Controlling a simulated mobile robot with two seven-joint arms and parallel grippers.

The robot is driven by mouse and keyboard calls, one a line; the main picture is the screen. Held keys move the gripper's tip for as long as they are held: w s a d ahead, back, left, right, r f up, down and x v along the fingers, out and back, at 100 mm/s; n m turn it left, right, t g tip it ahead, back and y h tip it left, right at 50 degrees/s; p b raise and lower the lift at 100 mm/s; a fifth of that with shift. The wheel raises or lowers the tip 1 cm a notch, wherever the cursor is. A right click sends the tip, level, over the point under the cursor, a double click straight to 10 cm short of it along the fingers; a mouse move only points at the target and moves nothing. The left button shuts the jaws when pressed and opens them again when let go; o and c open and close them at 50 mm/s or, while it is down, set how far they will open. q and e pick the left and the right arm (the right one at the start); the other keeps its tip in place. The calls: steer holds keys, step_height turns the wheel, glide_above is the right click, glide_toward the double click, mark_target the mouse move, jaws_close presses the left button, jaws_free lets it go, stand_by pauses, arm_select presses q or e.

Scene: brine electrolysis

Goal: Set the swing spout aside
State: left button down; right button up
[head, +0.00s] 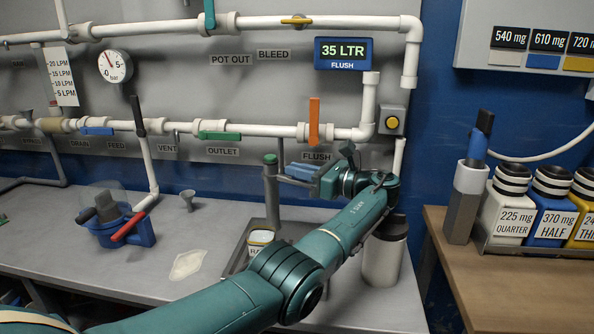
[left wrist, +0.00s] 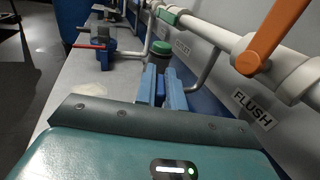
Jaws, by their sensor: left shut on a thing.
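A grey upright post with a green cap (head: 271,196) stands at the back of the bench, below the FLUSH label; I take it for the swing spout. Its green cap shows in the left wrist view (left wrist: 164,47), just beyond the fingers. My left gripper (head: 287,170) has its blue fingers at the post's upper part, just under the cap. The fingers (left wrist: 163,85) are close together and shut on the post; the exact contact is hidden. My right gripper is not in view.
Below the post, a tray (head: 232,263) holds a labelled container (head: 260,238), partly hidden by my arm. A grey canister (head: 383,255) stands right of my arm. The orange FLUSH lever (head: 314,118) is above the gripper. A blue clamp-like device (head: 122,228) stands left.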

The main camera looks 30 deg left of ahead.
arm_select(q)
steer(key=shift+f, duration=0.1)
steer(key=c, duration=1.5)
jaws_free()
